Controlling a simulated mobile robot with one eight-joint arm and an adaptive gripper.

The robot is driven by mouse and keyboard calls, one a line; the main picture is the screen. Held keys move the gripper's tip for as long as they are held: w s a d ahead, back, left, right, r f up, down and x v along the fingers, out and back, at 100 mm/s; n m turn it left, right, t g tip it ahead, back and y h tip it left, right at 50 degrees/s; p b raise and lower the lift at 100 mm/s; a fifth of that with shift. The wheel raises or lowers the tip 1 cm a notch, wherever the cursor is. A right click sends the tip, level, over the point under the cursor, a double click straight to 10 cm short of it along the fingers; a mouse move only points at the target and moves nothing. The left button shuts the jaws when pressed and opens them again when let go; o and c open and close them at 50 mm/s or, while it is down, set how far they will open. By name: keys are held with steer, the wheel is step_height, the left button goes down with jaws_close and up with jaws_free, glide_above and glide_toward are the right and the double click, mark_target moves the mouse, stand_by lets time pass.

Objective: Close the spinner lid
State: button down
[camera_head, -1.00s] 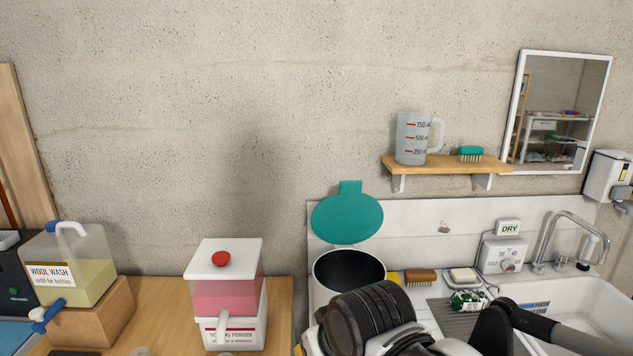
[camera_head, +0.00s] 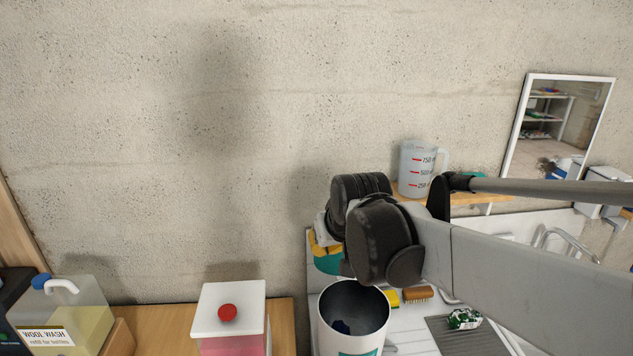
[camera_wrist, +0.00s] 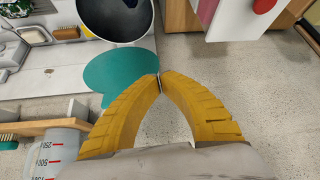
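The spinner (camera_head: 353,322) is a white drum with its round top open and dark inside; the opening also shows in the wrist view (camera_wrist: 118,14). Its teal round lid (camera_head: 328,264) stands raised behind the opening, mostly hidden by my arm. In the wrist view the lid (camera_wrist: 118,72) is seen whole beside the drum's rim. My gripper (camera_wrist: 160,82) has yellow fingers whose tips meet with nothing between them. The tips appear at the lid's right edge in that view; I cannot tell whether they touch. In the head view my gripper is partly hidden behind my wrist.
A shelf with a measuring jug (camera_head: 416,168) is close to the right of my wrist. A mirror (camera_head: 556,128) hangs further right. A white-topped pink dispenser (camera_head: 229,310) stands left of the spinner. A brown brush (camera_head: 419,294) and green-white item (camera_head: 464,318) lie on the right.

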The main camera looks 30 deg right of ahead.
steer(key=w+d+r+p, duration=0.1)
steer(key=d+r+p, duration=0.1)
steer(key=d+r, duration=0.1)
steer(key=w+d+r+m+p, duration=0.1)
steer(key=w+d+r+p, duration=0.1)
steer(key=d, duration=0.3)
steer(key=w+d+r+m+h+p, duration=0.1)
steer(key=d+r+p, duration=0.2)
steer(key=d, duration=0.1)
steer(key=shift+w+d+r+g+p, duration=0.25)
steer(key=shift+d+r+g+p, duration=0.05)
steer(key=shift+d+r+p, duration=0.1)
steer(key=f, duration=0.3)
steer(key=w+f, duration=0.1)
steer(key=f, duration=0.4)
steer(key=shift+w+d+f, duration=0.3)
steer(key=shift+w+f, duration=0.05)
steer(key=shift+f, duration=0.05)
steer(key=shift+s, duration=0.1)
steer(key=shift+f, duration=0.2)
steer(key=shift+r, duration=0.1)
